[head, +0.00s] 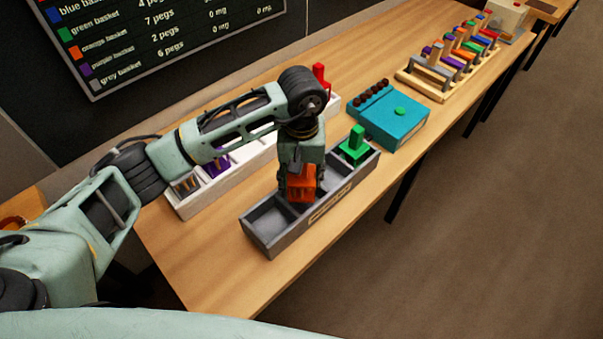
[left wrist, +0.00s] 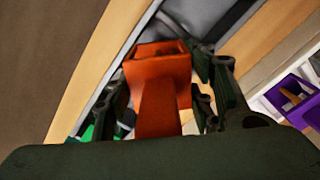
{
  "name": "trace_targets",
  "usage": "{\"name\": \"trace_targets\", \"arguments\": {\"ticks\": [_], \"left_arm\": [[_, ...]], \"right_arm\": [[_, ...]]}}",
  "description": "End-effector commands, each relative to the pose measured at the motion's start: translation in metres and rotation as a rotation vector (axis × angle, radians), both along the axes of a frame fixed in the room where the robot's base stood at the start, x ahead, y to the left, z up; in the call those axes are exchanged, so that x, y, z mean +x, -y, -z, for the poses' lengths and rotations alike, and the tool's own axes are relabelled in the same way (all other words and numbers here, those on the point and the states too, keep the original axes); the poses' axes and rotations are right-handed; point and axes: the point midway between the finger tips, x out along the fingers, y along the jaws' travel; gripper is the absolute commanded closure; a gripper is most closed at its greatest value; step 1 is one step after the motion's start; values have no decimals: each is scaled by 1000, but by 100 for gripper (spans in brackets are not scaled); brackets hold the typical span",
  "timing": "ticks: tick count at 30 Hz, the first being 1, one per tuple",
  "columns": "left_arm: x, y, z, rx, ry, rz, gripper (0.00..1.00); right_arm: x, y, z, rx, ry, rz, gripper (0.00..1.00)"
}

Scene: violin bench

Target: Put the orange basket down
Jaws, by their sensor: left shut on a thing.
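The orange basket (head: 301,189) is held by my left gripper (head: 301,178), which comes down on it from above. The basket is over or inside the middle part of the grey divided tray (head: 262,244); I cannot tell if its bottom touches the floor. In the left wrist view the orange basket (left wrist: 158,62) and its upright handle are between the two fingers, with grey tray behind it. The tray's left compartment is empty, and a green basket (head: 354,147) stands in its right end. My right gripper is not in view.
A white tray (head: 186,210) behind holds a purple basket (head: 216,167) and a red one (head: 320,77), partly hidden by my arm. A teal box (head: 397,125) stands right of the grey tray, and a wooden peg rack (head: 434,91) farther back. The table's front left is clear.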

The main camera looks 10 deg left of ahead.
Motion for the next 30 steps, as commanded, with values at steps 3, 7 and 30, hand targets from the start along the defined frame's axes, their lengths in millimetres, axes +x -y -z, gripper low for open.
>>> {"name": "trace_targets", "arguments": {"ticks": [3, 7, 30], "left_arm": [[0, 0, 1, -1, 1, 0, 88], [1, 0, 4, -1, 2, 0, 88], [2, 0, -8, -1, 5, 0, 32]], "right_arm": [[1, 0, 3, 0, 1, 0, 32], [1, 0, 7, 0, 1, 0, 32], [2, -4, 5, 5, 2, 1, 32]]}}
